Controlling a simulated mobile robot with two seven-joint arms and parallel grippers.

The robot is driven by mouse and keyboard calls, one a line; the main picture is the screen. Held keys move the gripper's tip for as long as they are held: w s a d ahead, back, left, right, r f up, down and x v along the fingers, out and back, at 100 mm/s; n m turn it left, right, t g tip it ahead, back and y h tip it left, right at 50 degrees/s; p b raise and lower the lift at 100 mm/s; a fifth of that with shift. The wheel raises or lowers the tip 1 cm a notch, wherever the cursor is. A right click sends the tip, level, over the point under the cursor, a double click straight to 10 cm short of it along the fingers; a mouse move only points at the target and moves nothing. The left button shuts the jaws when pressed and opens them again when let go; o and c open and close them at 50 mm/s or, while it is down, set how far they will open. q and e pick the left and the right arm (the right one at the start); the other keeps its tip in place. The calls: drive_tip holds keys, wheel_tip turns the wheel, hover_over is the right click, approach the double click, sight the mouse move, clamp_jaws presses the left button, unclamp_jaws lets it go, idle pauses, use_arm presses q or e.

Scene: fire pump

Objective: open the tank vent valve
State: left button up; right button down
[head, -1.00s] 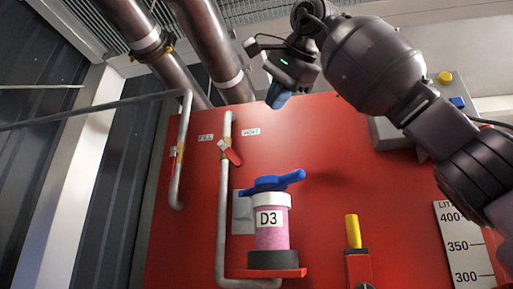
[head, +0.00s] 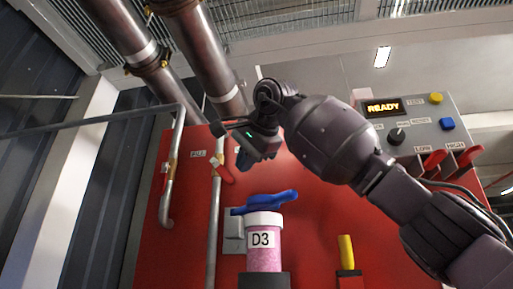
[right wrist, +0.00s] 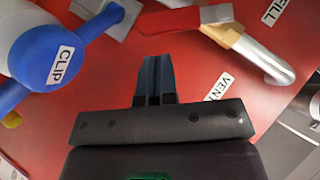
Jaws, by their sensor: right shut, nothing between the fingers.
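The vent valve has a red handle (head: 223,171) on a brass body, on the grey vertical pipe (head: 214,220) in front of the red tank. In the right wrist view its red handle (right wrist: 180,20) lies across the top, with the VENT label (right wrist: 219,88) below right. My right gripper (head: 244,160) is shut and empty, just right of the handle in the head view. In the right wrist view its dark fingertips (right wrist: 153,75) are below the handle, apart from it in the picture. The gripper covers the VENT label in the head view. My left gripper is not in view.
A pink D3 cylinder (head: 265,255) with a blue clip (head: 264,203) on top stands below the gripper. The FILL valve (head: 166,169) is on the pipe to the left. A yellow-handled part (head: 346,252) and a READY control box (head: 400,125) are at the right.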

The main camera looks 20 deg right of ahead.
drive_tip(key=shift+w+a+f, duration=0.35)
drive_tip(key=shift+a+f, duration=0.2)
drive_tip(key=shift+a, duration=0.05)
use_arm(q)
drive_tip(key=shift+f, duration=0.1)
use_arm(e)
drive_tip(key=shift+f, duration=0.1)
